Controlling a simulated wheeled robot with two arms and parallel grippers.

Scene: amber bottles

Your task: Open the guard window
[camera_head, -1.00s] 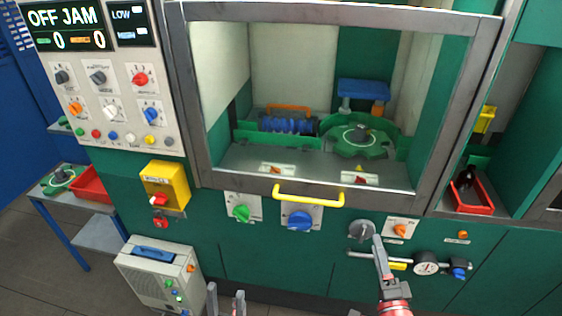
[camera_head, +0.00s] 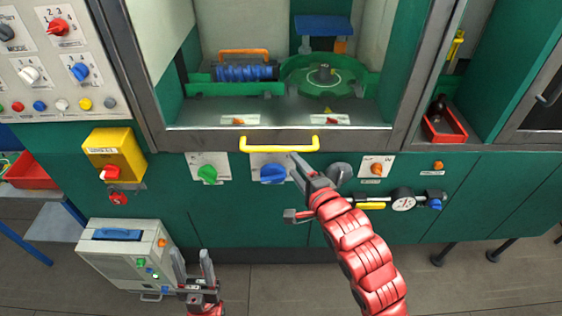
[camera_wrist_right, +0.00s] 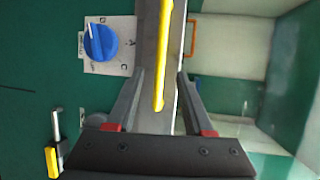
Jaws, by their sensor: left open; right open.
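The guard window (camera_head: 137,75) is a clear pane in a grey metal frame on the green machine, and it looks shut. Its yellow bar handle (camera_head: 270,148) runs along the bottom frame. My right gripper (camera_head: 294,159) is open, its fingertips just below the handle's right part. In the right wrist view the handle (camera_wrist_right: 164,60) lies lengthwise between the two open fingers (camera_wrist_right: 160,75), with gaps on both sides; I cannot tell how deep it sits between them. My left gripper (camera_head: 192,254) is open and empty, low in front of the machine.
Below the handle are a green knob (camera_head: 207,174), a blue knob (camera_head: 272,173) and a grey round knob (camera_head: 340,174) close to my right gripper. A yellow switch box (camera_head: 114,154) is at left. A pale case (camera_head: 125,255) stands beside my left gripper.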

